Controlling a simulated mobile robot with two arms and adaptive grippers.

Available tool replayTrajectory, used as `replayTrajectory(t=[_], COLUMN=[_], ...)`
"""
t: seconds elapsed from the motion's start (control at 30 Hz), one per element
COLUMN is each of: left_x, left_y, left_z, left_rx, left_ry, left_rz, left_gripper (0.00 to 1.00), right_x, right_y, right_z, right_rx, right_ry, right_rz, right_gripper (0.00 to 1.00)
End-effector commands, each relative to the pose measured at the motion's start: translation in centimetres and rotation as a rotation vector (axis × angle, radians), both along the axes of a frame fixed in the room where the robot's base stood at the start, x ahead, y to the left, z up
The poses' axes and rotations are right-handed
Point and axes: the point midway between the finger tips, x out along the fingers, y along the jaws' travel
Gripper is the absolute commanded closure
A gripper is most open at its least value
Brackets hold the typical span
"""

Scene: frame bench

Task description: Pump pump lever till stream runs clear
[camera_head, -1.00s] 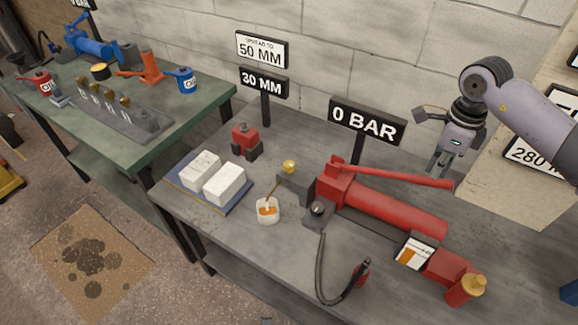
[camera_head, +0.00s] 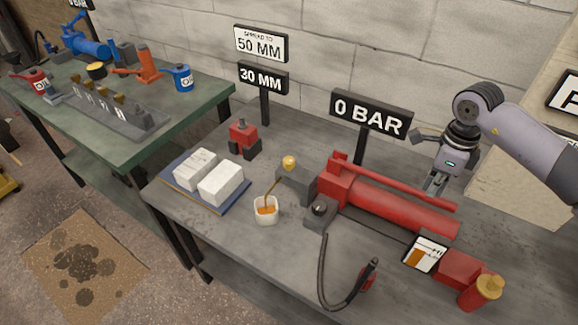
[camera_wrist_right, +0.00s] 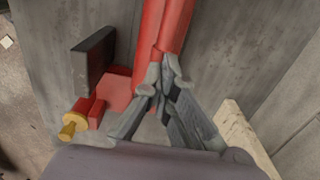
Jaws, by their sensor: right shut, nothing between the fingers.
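The red hand pump (camera_head: 405,212) lies on the right bench, with its long red pump lever (camera_head: 400,185) low along the cylinder. My right gripper (camera_head: 434,190) is shut and empty at the lever's free end; in the wrist view its fingertips (camera_wrist_right: 165,85) overlap the red lever and cylinder. Whether they touch the lever is unclear. A thin amber-brown stream (camera_head: 272,187) runs from the dark block (camera_head: 296,184) below a brass knob (camera_head: 289,162) into a small white cup (camera_head: 265,205) holding orange liquid. My left gripper is out of view.
A 0 BAR sign (camera_head: 368,114) stands behind the pump. A black hose (camera_head: 327,270) curls at the bench front. White blocks (camera_head: 220,183) lie on a blue mat left of the cup. A green bench (camera_head: 150,150) with other tools stands at left.

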Motion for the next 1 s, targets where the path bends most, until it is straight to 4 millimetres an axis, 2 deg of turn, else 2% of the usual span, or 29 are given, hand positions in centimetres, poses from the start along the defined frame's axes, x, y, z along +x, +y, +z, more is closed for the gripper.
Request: replayTrajectory(t=[0.6,1.0], left_x=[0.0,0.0], left_y=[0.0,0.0], left_z=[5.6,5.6], left_rx=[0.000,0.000], left_ry=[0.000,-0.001], left_rz=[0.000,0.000], left_gripper=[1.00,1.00], right_x=[0.0,0.0], right_y=[0.0,0.0], right_z=[8.2,8.4], right_rx=[0.000,-0.001], right_ry=[0.000,0.001], right_rz=[0.000,0.000], right_gripper=[1.00,1.00])
